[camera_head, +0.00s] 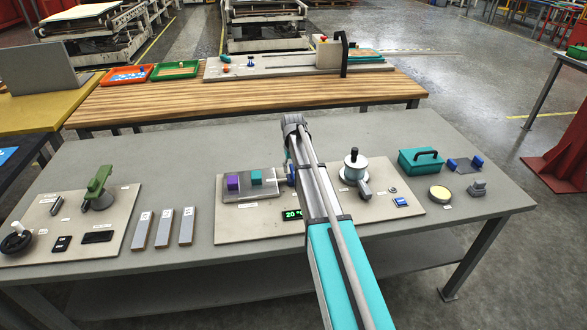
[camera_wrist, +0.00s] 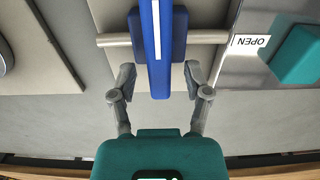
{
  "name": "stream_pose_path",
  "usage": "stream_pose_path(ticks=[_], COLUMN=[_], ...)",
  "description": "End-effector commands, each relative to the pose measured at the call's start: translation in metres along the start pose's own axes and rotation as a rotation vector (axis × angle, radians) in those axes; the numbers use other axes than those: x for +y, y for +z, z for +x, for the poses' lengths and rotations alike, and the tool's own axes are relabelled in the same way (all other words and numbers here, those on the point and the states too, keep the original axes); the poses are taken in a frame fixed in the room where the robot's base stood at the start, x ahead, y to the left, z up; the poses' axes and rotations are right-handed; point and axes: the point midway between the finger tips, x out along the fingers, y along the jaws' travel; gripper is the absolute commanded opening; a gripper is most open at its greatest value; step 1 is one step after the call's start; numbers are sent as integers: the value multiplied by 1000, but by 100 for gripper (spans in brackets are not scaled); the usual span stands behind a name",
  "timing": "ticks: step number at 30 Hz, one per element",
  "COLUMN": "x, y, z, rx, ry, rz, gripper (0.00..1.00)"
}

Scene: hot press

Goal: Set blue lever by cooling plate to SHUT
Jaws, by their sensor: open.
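The blue lever (camera_wrist: 147,45) with a white stripe fills the top middle of the wrist view. Its long bar points down the picture, crossing a pale horizontal pipe (camera_wrist: 113,40) at a blue body. My gripper (camera_wrist: 160,82) is open, with one finger on each side of the lever's lower end. I cannot tell whether either finger touches it. An OPEN label (camera_wrist: 250,40) lies right of the lever, upside down. The cooling plate (camera_head: 262,195) carries a purple block and a teal block (camera_wrist: 298,55). In the head view my arm mostly hides the lever and gripper.
A teal toolbox (camera_head: 420,162) stands to the right. Three grey bars (camera_head: 164,228) and another board with a green-handled device (camera_head: 99,185) lie to the left.

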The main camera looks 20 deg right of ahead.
Motion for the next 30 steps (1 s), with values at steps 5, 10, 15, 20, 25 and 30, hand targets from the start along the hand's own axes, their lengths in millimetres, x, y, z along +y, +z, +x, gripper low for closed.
stream_pose_path(ticks=[5, 10, 15, 20, 25, 30], x=[0, 0, 2, 3, 5, 7], y=[0, 0, 0, 0, 0, 1], z=[0, 0, 0, 0, 0, 0], rx=[1, 1, 1, 1, 1, 1], ry=[0, 0, 0, 0, 0, 0], rz=[2, 18, 71, 155, 268, 384], gripper=[63, 63, 63, 63, 63, 63])
